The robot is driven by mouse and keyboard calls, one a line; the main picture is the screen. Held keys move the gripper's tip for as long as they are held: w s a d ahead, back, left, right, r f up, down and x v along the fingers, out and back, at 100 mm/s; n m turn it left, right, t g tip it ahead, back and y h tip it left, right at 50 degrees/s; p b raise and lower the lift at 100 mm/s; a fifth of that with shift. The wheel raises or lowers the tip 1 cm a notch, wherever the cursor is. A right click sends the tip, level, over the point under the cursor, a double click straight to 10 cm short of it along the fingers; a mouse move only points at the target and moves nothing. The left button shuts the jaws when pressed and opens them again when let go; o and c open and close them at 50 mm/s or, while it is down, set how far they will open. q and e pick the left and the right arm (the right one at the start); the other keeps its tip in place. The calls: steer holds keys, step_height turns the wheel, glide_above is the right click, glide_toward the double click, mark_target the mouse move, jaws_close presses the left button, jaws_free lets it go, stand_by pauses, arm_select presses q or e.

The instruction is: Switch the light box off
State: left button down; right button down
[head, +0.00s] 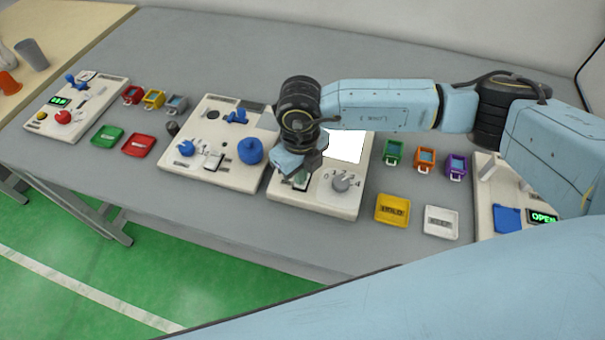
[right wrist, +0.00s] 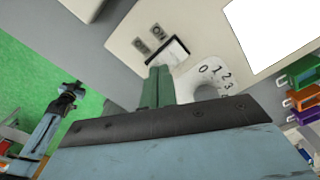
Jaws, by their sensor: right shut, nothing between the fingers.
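The light box (head: 313,203) is a cream panel in the middle of the table. Its screen (head: 345,146) glows bright white and shows in the right wrist view (right wrist: 275,30) too. A grey numbered dial (head: 342,181) sits below the screen. A rocker switch (right wrist: 167,57) lies left of the dial, beside two small dark plates. My right gripper (head: 299,178) is over the switch area and hides part of it. Its green-grey fingers (right wrist: 158,86) are closed with nothing between them, with their tips at the switch's near edge; contact is unclear. A blue-and-black arm end (right wrist: 72,92), apparently my left, is small and unclear.
A panel with a blue knob (head: 250,151) stands close left of the light box. Small coloured boxes and yellow (head: 393,210) and white (head: 441,222) trays lie to its right. Another panel shows a green OPEN display (head: 543,217). The table behind is clear.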

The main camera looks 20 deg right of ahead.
steer(key=shift+f, duration=0.2)
steer(key=shift+r+p, duration=2.15)
steer(key=shift+r, duration=1.4)
